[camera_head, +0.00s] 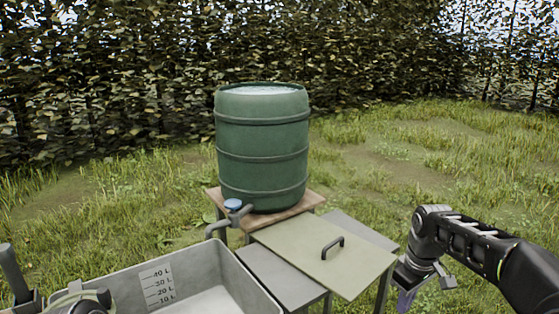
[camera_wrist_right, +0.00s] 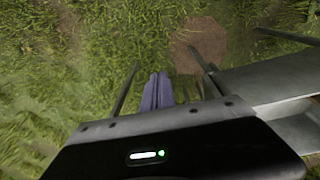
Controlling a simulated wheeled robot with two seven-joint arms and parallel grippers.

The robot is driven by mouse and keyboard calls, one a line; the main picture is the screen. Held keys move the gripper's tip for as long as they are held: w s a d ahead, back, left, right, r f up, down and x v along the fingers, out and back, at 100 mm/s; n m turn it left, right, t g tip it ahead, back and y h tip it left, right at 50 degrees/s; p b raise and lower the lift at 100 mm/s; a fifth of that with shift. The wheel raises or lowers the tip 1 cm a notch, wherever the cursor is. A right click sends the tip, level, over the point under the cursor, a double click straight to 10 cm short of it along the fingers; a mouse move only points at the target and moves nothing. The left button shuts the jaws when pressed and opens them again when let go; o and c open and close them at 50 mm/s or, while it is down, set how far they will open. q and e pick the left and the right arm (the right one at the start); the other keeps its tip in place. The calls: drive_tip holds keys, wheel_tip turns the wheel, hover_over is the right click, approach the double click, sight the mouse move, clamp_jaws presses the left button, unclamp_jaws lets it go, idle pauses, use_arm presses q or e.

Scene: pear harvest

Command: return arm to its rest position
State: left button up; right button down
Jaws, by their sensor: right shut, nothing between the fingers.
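My right arm comes in from the right in the head view, and its gripper (camera_head: 404,299) points down just right of the table with the lid. In the right wrist view the purple-grey fingers of the right gripper (camera_wrist_right: 157,92) lie side by side, shut, with nothing between them and grass below. At the lower left of the head view, dark parts of my left arm show at the grey tub's edge. The left gripper's fingers are not visible.
A green water barrel (camera_head: 262,150) with a blue-handled tap stands on a wooden stand (camera_head: 290,208). A pale lid with a handle (camera_head: 330,252) lies on a grey table (camera_head: 362,232). A grey tub (camera_head: 243,282) with litre marks is at front left. Grass is open at right.

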drive_tip(key=w+a+f+m+t+y, duration=0.1)
drive_tip(key=w+a+f+m+t, duration=0.1)
drive_tip(key=w+a+f, duration=0.35)
drive_tip(key=s+a+f+m+t+y, duration=0.1)
drive_tip(key=s+a+f, duration=0.25)
drive_tip(key=f, duration=0.35)
drive_tip(key=s+a+f+m+y, duration=0.1)
drive_tip(key=s+a+f+m, duration=0.15)
drive_tip(key=a+f, duration=0.35)
drive_tip(key=s+a+f+g, duration=0.1)
drive_tip(key=s+a+f, duration=0.1)
drive_tip(key=s+f, duration=0.3)
drive_tip(key=s+a+f+m+g, duration=0.1)
drive_tip(key=s+a+f, duration=0.2)
drive_tip(key=s, duration=1.1)
drive_tip(key=s+a+f+m+g+y, duration=0.1)
drive_tip(key=s+a+f, duration=0.1)
drive_tip(key=s+f, duration=0.5)
drive_tip(key=s, duration=0.3)
drive_tip(key=shift+s+a+f+g, duration=0.15)
drive_tip(key=shift+s+f+g, duration=0.05)
drive_tip(key=shift+s+g, duration=0.1)
drive_tip(key=shift+w+m, duration=0.15)
drive_tip(key=shift+m, duration=0.1)
